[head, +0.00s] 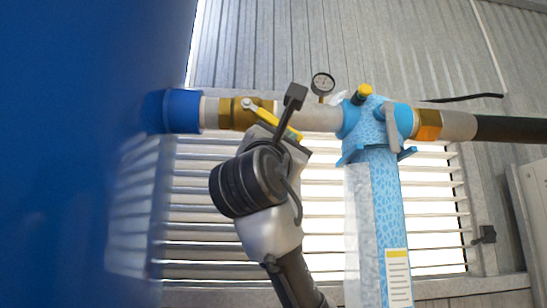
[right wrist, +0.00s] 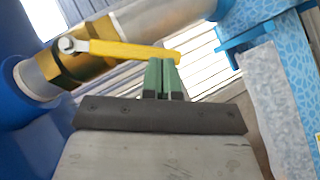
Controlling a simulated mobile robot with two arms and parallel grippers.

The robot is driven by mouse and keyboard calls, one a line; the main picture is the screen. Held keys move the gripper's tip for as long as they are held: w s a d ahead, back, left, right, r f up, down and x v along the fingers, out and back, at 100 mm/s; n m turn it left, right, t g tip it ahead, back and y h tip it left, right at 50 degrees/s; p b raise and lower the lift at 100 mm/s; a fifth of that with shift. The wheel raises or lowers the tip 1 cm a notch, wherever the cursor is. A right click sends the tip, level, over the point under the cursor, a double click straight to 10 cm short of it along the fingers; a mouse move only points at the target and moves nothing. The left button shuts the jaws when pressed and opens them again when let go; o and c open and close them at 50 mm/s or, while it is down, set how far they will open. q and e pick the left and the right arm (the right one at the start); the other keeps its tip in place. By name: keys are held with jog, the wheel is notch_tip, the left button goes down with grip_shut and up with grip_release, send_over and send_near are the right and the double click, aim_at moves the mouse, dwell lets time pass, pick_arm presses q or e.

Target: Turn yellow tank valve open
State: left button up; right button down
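The yellow valve handle (head: 272,119) is a long lever on a brass valve body (head: 236,113), in the pipe beside the blue tank. It slants down to the right, at an angle to the pipe. In the right wrist view the handle (right wrist: 125,50) runs from its pivot nut at the left to a tip just above my right gripper (right wrist: 161,77). The green fingers are close together, near the tip and overlapping its lower edge; I cannot tell whether they touch it. In the head view my right arm hides its own fingers. My left gripper is not in view.
The large blue tank (head: 70,160) fills the left. A pressure gauge (head: 322,84) stands on the pipe. A blue patterned filter housing (head: 378,190) hangs right of my arm, with a grey lever (head: 391,128) on its head. A louvred window (head: 440,210) is behind.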

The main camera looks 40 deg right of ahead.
jog(key=shift+s+d+r+n+t+y+p, duration=0.25)
jog(key=shift+d+r+n+t, duration=0.25)
jog(key=shift+r, duration=0.35)
jog(key=shift+s+d+r+n+t+y+p, duration=0.15)
jog(key=shift+s+d+r+n+t, duration=0.35)
jog(key=shift+r, duration=0.4)
jog(key=shift+s+d+r+n+t+y+p, duration=0.1)
jog(key=shift+s+d+r+n+t+y, duration=0.1)
jog(key=shift+d+r+n+t, duration=0.4)
jog(key=shift+a+r, duration=0.15)
jog(key=shift+r, duration=0.15)
